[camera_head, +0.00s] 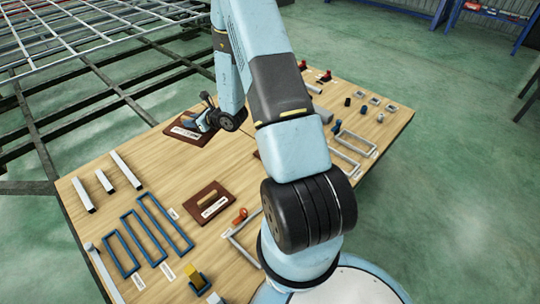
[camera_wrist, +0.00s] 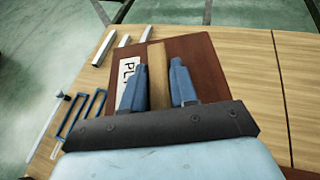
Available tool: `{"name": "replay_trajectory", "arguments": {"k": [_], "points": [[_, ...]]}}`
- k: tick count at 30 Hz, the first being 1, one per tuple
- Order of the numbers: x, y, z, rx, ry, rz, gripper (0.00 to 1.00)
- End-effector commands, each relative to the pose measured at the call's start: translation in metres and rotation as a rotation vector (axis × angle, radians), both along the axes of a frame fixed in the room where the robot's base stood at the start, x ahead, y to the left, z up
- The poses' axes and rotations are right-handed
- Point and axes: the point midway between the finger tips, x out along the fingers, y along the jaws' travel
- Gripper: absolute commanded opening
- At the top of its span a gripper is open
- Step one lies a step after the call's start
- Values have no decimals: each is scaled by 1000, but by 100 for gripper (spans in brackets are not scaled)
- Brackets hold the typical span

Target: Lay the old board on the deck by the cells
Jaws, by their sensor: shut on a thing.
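A dark reddish-brown board (camera_head: 184,131) with a white label is at the left edge of the wooden deck (camera_head: 150,170). In the wrist view the board (camera_wrist: 208,62) fills the middle, with a light wooden handle bar (camera_wrist: 156,62) and part of a lettered label (camera_wrist: 128,86). My gripper (camera_head: 204,121) is over this board. In the wrist view its blue fingers (camera_wrist: 159,68) stand on both sides of the handle, shut on it. I cannot tell whether the board touches the deck. I cannot single out the cells.
A second brown board (camera_head: 209,201) with a handle and label lies nearer on the deck. Blue frames (camera_head: 155,222) and pale bars (camera_head: 126,170) lie to the left. Several small parts and pale frames lie to the right. A dark metal lattice (camera_head: 80,80) stands beyond the deck.

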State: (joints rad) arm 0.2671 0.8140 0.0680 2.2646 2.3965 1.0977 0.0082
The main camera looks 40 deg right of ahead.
Motion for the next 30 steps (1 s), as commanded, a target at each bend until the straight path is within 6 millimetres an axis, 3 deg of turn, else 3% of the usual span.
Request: {"name": "replay_trajectory", "arguments": {"k": [8,14,23,30], "points": [[-1,-20,-3,0,0,-23,0],[-17,-54,-33,1,4,-19,0],[-72,-128,-103,4,5,12,0],[-134,-171,-156,5,3,39,0]]}}
